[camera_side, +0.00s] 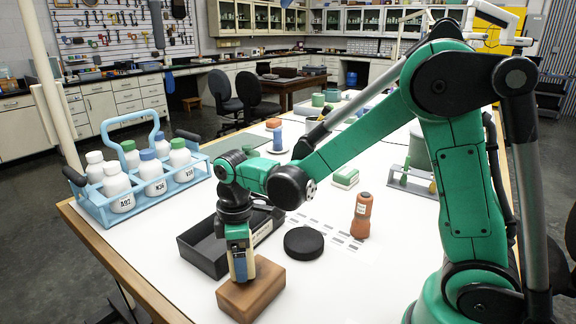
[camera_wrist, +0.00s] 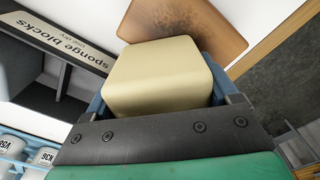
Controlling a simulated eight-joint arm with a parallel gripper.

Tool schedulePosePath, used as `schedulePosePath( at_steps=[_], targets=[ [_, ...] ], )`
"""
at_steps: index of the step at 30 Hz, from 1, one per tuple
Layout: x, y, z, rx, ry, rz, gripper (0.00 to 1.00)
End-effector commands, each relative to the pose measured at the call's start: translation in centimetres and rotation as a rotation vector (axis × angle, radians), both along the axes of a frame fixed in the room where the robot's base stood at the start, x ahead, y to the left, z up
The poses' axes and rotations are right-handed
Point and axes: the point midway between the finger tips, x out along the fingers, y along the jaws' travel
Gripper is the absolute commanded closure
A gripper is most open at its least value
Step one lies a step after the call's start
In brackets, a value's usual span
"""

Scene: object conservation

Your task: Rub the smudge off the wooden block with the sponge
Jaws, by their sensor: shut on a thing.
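The wooden block (camera_side: 240,298) lies flat near the table's front edge; part of its top also shows in the wrist view (camera_wrist: 190,22). A faint darker patch shows on its top; I cannot tell whether it is the smudge or shadow. My gripper (camera_side: 240,270) points down over the block and is shut on the cream sponge (camera_wrist: 155,78). In the side view the sponge's lower end appears to meet the block's top, though exact contact is hard to tell. The sponge and gripper hide part of that top.
A black tray (camera_side: 196,256), labelled "sponge blocks use dry", stands just behind the block. A blue carrier (camera_side: 92,207) with several white bottles stands at the left. The table in front of the disc is clear.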

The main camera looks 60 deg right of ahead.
Motion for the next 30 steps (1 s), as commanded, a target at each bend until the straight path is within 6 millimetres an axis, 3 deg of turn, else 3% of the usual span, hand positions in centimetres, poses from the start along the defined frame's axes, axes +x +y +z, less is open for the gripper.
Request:
schedulePosePath(
  at_steps=[4,21,30],
  targets=[
    [0.1,0.0,2.2,-0.001,-0.001,0.0,0.96],
    [0.1,0.0,7.1,-0.001,-0.001,0.0,0.96],
    [0.0,0.0,8.2,-0.001,-0.001,0.0,0.96]
  ],
)
